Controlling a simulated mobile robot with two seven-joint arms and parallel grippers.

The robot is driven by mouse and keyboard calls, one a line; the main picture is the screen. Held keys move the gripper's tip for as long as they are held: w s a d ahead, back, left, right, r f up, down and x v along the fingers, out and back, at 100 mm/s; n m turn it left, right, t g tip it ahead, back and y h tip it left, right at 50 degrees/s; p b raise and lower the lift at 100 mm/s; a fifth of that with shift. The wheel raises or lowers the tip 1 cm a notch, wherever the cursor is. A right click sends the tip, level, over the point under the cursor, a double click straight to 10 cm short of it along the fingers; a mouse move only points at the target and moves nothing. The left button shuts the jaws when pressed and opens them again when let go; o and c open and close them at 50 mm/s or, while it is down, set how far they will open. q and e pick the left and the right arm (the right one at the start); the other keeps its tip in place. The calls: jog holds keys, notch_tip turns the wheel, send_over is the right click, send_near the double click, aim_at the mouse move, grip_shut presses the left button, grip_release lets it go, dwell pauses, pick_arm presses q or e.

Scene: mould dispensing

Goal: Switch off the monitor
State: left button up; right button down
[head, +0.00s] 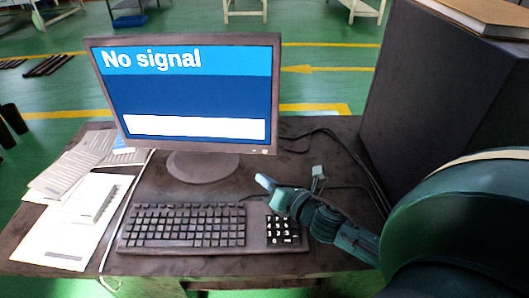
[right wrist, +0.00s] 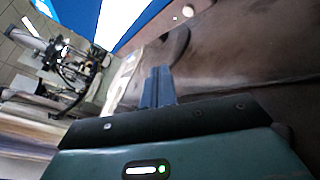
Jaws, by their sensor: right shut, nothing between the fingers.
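The monitor (head: 104,105) stands on the desk in the head view. Its screen is lit blue and reads "No signal". Small marks that look like buttons (head: 262,151) sit at the lower right of its bezel. My right gripper (head: 265,183) is shut and empty, in front of and below that lower right corner, above the keyboard's back edge. It looks apart from the monitor. In the right wrist view the shut fingers (right wrist: 158,72) point toward the monitor's dark bezel (right wrist: 165,32), with the lit screen (right wrist: 78,14) beyond. My left gripper is not in view.
A keyboard (head: 185,225) lies in front of the monitor, under my right gripper. Papers (head: 70,225) lie at the left of the desk. A dark box (head: 425,85) stands at the right, with cables (head: 345,150) beside it.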

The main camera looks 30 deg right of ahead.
aim_at(258, 151)
jog(key=w+d, duration=0.1)
jog(key=w, duration=0.1)
jog(key=w+d, duration=0.2)
jog(key=shift+w+d, duration=0.55)
jog(key=shift+w, duration=0.1)
dwell(0.7)
dwell(0.9)
jog(key=shift+w+d, duration=0.3)
jog(key=shift+w, duration=0.05)
jog(key=shift+w+d, duration=0.25)
jog(key=shift+w, duration=0.1)
dwell(0.7)
jog(key=shift+s+a, duration=0.1)
jog(key=shift+s, duration=0.05)
jog(key=shift+s+a, duration=0.45)
jog(key=shift+s, duration=0.1)
